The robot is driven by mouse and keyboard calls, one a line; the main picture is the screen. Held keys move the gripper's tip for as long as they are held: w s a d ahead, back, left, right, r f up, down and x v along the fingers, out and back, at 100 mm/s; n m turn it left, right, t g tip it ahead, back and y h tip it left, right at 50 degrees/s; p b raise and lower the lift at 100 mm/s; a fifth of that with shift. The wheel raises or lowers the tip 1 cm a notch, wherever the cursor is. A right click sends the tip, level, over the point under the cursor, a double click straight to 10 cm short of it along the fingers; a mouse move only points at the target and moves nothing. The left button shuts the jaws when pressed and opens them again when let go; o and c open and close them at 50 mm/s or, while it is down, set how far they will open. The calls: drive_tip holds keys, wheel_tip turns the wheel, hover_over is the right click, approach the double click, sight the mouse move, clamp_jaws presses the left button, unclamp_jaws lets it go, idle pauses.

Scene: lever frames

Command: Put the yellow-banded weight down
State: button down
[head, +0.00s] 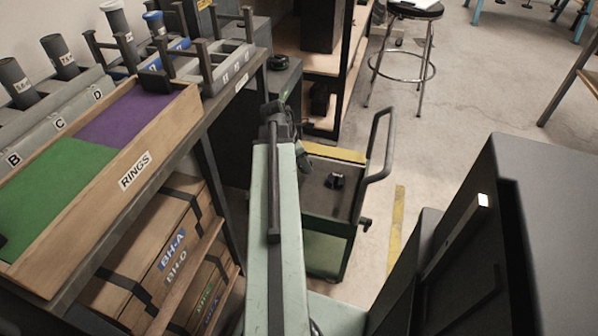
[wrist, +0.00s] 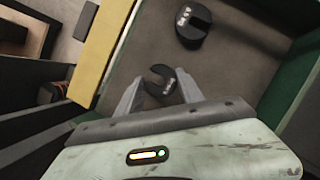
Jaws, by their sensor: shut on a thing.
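My gripper (wrist: 160,77) is shut on a small dark slotted weight (wrist: 163,86), seen between its two fingers in the wrist view. The weight has a pale marking too small to read, and I see no yellow band on it. It is over the brown deck of the cart (wrist: 135,62); I cannot tell whether it touches the deck. A larger dark slotted weight (wrist: 193,24) with a pale marking lies on the deck beyond it. In the head view, my arm hides the held weight, and a dark weight (head: 335,181) sits on the cart deck (head: 313,193).
A yellow strip (wrist: 100,45) runs along one cart edge, and a green side wall (wrist: 294,75) borders the deck at right. The cart's handle (head: 381,150) rises at its right. A workbench with a RINGS tray (head: 135,170) stands left. Bare deck lies around the weights.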

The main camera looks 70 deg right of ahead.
drive_tip(key=shift+w+f, duration=0.1)
drive_tip(key=shift+w, duration=0.55)
drive_tip(key=f+b, duration=0.4)
drive_tip(key=shift+w, duration=0.2)
drive_tip(key=shift+r, duration=0.25)
drive_tip(key=shift+f, duration=0.2)
drive_tip(key=c, duration=0.7)
unclamp_jaws()
drive_tip(key=shift+c, duration=0.2)
drive_tip(key=shift+a, duration=0.1)
